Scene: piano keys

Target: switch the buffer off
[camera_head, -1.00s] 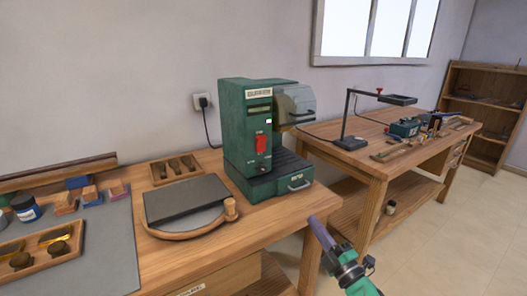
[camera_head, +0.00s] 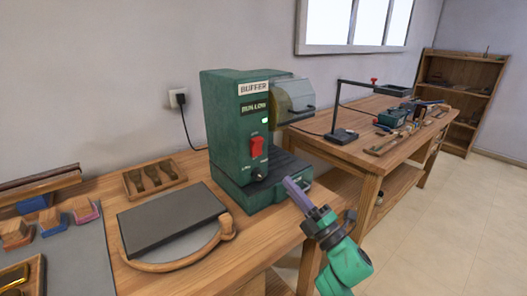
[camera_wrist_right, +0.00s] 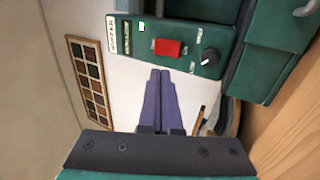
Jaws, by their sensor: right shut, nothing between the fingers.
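The green buffer (camera_head: 228,110) stands at the right end of the near bench. Its front bears a red switch (camera_head: 257,146), a lit green lamp and a label that seems to read "RUN LOW". In the right wrist view the red switch (camera_wrist_right: 167,47) and a black knob (camera_wrist_right: 209,57) show on the green panel. My right gripper (camera_head: 289,181) is in front of the buffer, to the right of and below the switch, apart from it. Its purple fingers (camera_wrist_right: 160,75) are shut together and empty, pointing toward the panel. My left gripper is out of view.
A dark slab (camera_head: 170,222) with a curved wooden rim lies left of the buffer. A wooden tray (camera_head: 153,176) sits behind it. A plug and cord (camera_head: 181,99) are on the wall. A second bench (camera_head: 340,150) with a lamp stands to the right, beyond a gap.

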